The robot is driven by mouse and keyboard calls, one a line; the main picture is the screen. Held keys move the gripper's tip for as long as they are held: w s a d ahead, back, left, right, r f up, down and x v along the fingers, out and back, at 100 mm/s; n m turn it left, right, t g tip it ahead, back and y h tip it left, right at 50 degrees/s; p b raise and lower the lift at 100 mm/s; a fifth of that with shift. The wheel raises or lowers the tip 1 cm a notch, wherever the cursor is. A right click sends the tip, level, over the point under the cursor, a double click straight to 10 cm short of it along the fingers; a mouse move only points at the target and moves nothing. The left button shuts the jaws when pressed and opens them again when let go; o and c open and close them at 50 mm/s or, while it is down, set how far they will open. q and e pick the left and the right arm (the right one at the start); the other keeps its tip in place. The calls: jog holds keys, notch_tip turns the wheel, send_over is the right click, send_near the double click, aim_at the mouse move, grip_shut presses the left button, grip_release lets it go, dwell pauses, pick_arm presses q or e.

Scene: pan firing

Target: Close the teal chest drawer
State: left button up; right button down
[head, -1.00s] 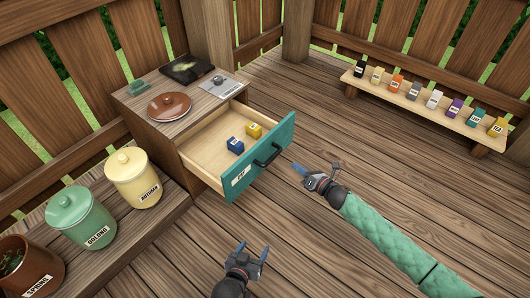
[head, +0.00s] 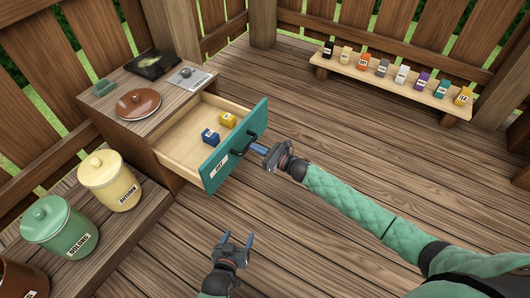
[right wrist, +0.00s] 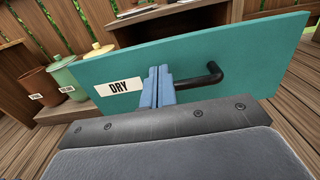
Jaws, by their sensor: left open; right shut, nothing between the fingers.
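The teal drawer front (head: 236,150) has a black handle and a label reading DRY. The drawer stands pulled out of the wooden chest (head: 150,150). Inside it lie a blue box (head: 211,137) and a yellow box (head: 228,119). My right gripper (head: 258,148) is shut and empty, its fingertips at the drawer front beside the handle. In the right wrist view the shut fingers (right wrist: 158,86) stand before the teal front (right wrist: 240,55), left of the handle (right wrist: 208,77); I cannot tell whether they touch it. My left gripper (head: 236,243) is open and empty above the deck, below the drawer.
On the chest top are a brown lid (head: 138,103), a dark tray (head: 152,64) and a grey plate (head: 188,77). Yellow (head: 110,182) and green (head: 60,227) canisters stand at left. A low shelf (head: 390,82) holds several small boxes. The deck between is clear.

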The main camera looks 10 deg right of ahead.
aim_at(234, 138)
jog(key=x, duration=0.5)
jog(key=shift+w+a, duration=0.2)
jog(key=shift+a, duration=0.05)
pick_arm(q)
jog(key=shift+w+r, duration=0.25)
jog(key=shift+r, duration=0.1)
pick_arm(e)
jog(key=shift+x, duration=0.9)
